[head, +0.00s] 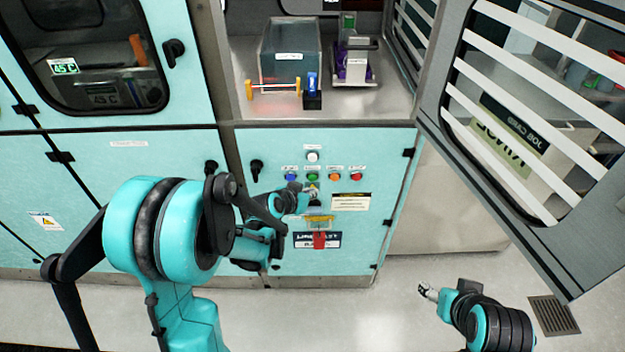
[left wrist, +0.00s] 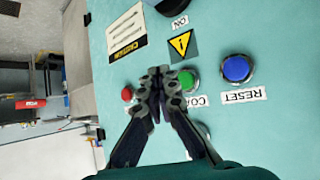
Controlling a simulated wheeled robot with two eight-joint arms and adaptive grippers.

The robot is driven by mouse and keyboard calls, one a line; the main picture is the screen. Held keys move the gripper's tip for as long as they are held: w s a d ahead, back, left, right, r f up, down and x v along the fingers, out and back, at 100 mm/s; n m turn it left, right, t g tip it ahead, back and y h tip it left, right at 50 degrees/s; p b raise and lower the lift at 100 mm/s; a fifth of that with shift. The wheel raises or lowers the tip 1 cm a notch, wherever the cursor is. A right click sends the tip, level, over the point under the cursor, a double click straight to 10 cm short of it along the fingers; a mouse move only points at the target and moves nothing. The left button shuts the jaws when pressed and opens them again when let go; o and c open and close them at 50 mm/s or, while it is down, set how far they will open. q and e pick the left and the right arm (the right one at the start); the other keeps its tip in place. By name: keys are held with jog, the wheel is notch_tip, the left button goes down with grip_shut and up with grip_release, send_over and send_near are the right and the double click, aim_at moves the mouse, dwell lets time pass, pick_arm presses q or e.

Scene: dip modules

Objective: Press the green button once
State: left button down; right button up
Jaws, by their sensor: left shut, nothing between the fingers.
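The green button (head: 312,177) sits in a row of coloured buttons on the teal cabinet panel. In the left wrist view the green button (left wrist: 188,79) shows just right of my fingertips, partly covered by a finger. My left gripper (head: 309,190) is shut and empty, just below the button row in the head view. In the left wrist view its fingertips (left wrist: 160,76) point at the panel between the green and red buttons. I cannot tell whether they touch anything. My right gripper (head: 425,290) hangs low over the floor, far from the panel; its jaws are too small to read.
The blue button (head: 290,177), orange button (head: 334,177) and red button (head: 356,177) flank the green one. A white button (head: 312,156) is above. Below are a yellow-and-red switch (head: 319,238) and a dark label. An open slatted door (head: 520,110) stands at the right.

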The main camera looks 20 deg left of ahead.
pick_arm(q)
jog(key=s, duration=0.2)
jog(key=shift+s+d, duration=0.3)
jog(key=shift+d, duration=0.05)
dwell(0.5)
jog(key=s+r+n+g+y, duration=0.1)
jog(key=s+r, duration=0.3)
jog(key=s, duration=0.8)
jog(key=s+r+n+g+y, duration=0.1)
jog(key=s+r, duration=0.3)
jog(key=s, duration=0.7)
jog(key=shift+s+a+n+g+y, duration=0.15)
jog(key=shift+s+n+g+y, duration=0.25)
jog(key=shift+g, duration=0.3)
